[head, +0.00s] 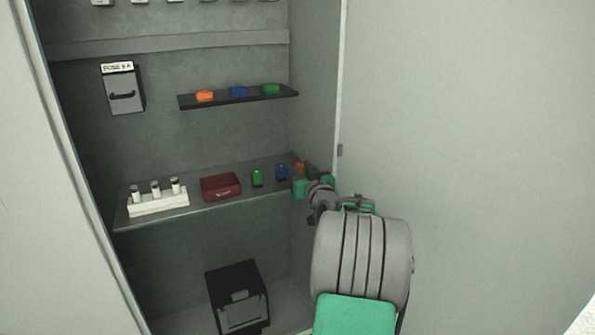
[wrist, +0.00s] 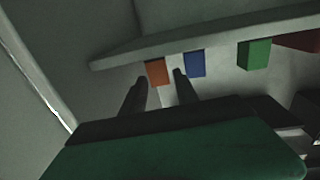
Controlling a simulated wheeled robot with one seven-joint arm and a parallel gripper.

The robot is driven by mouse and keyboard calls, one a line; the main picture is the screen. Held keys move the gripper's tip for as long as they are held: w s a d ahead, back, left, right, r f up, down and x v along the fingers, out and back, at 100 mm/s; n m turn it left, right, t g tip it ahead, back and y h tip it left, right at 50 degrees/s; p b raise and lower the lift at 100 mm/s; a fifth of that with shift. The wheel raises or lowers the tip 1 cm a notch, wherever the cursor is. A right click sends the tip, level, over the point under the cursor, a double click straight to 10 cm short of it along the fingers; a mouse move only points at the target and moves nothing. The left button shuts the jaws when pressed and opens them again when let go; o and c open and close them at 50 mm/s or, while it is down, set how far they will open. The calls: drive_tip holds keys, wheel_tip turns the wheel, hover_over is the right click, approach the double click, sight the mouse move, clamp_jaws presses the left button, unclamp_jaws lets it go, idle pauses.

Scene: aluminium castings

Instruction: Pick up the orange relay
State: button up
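The orange relay (head: 299,168) stands at the right end of the lower shelf, partly hidden by my gripper (head: 313,171) in the head view. In the wrist view the orange relay (wrist: 157,72) appears between the two dark fingertips of my gripper (wrist: 161,79). The fingers are apart, with a gap on each side of the relay. I cannot tell how far they reach along it.
A blue relay (head: 281,172) stands close left of the orange one, then a green relay (head: 257,179), a dark red bin (head: 221,187) and a white rack (head: 158,203). The cabinet side wall is close on the right. A small shelf (head: 222,102) holds coloured pieces above.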

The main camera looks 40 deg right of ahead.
drive_tip(key=shift+c, duration=0.5)
clamp_jaws()
drive_tip(key=shift+r, duration=0.1)
